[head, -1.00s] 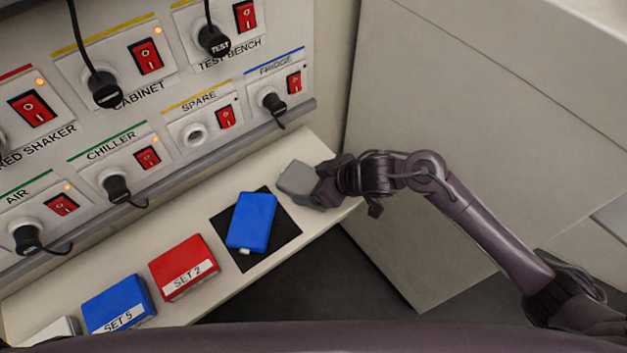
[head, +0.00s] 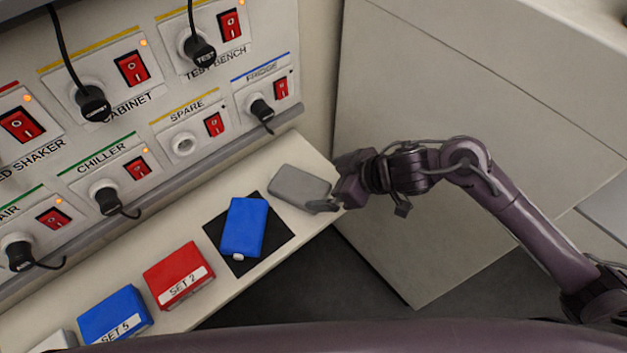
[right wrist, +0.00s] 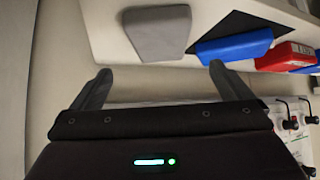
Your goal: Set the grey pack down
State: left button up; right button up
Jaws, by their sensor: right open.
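The grey pack (head: 299,187) lies flat on the right end of the narrow shelf, beside the black mat. It also shows in the right wrist view (right wrist: 157,32), beyond the fingertips. My right gripper (head: 328,192) is at the pack's right side in the head view. In the right wrist view my right gripper (right wrist: 160,80) has its two fingers spread apart with nothing between them, and a gap shows between them and the pack. My left gripper is not in view.
A blue pack (head: 244,228) lies on the black mat (head: 276,238), with the red SET 2 box (head: 178,273) and blue SET 5 box (head: 114,314) further left on the shelf (head: 222,292). Behind is a panel of switches and plugged cables (head: 183,145).

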jog(key=shift+v, duration=1.65)
